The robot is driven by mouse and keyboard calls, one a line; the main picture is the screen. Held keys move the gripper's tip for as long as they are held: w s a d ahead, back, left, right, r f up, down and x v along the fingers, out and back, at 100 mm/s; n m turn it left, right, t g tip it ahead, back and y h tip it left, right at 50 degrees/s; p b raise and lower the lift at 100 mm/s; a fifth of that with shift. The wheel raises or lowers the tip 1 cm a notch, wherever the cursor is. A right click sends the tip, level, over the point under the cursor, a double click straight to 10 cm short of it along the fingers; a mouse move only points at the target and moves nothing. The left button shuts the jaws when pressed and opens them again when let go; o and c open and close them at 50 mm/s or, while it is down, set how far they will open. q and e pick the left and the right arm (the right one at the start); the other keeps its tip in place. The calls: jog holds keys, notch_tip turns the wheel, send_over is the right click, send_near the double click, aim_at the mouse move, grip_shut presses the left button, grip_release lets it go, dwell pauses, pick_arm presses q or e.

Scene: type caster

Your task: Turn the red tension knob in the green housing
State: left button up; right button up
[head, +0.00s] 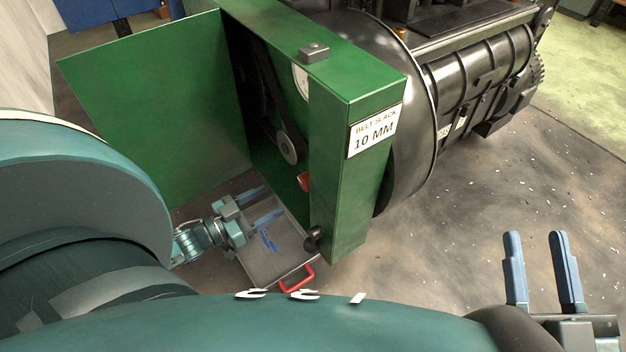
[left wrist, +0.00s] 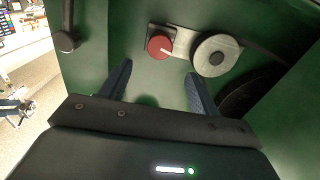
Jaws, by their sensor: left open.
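The green housing (head: 358,190) stands open at its left side, with its door (head: 165,110) swung out to the left. The red tension knob (head: 304,181) is inside, low near the front wall, partly hidden by the wall's edge. In the left wrist view the round red knob (left wrist: 159,46) with a white pointer line sits on a metal bracket, beside a grey pulley (left wrist: 216,55). My left gripper (head: 272,206) is open and empty, left of the knob and lower in the head view. Its fingers (left wrist: 158,82) point toward the knob, apart from it. My right gripper (head: 540,270) is open and empty at the lower right.
A grey tray (head: 265,268) with a red handle (head: 300,281) lies below the housing. A black knob (head: 312,239) sticks out at the housing's lower corner. A label (head: 375,131) reads "BELT SLACK 10 MM". A large black machine (head: 470,75) stands behind.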

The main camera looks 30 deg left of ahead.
aim_at(302, 183)
pick_arm(q)
jog(key=b+x, duration=0.3)
jog(key=x, duration=0.7)
jog(key=shift+b+x, duration=0.35)
jog(key=shift+x, duration=0.45)
pick_arm(e)
jog(key=shift+w+d+r+n+t+y, duration=0.15)
jog(key=shift+r+n+t+y, duration=0.2)
jog(key=shift+r+n+y, duration=0.9)
jog(key=shift+s+d+r+n+t+y, duration=0.1)
jog(key=shift+r+n+t+y, duration=0.25)
jog(key=shift+r+n+y, duration=0.85)
pick_arm(q)
jog(key=c, duration=1)
jog(key=shift+o, duration=0.2)
pick_arm(e)
jog(key=shift+r, duration=0.1)
pick_arm(q)
jog(key=shift+r, duration=0.1)
pick_arm(e)
jog(key=shift+w, duration=0.1)
pick_arm(q)
jog(key=shift+p, duration=0.3)
pick_arm(e)
jog(key=shift+r, duration=0.1)
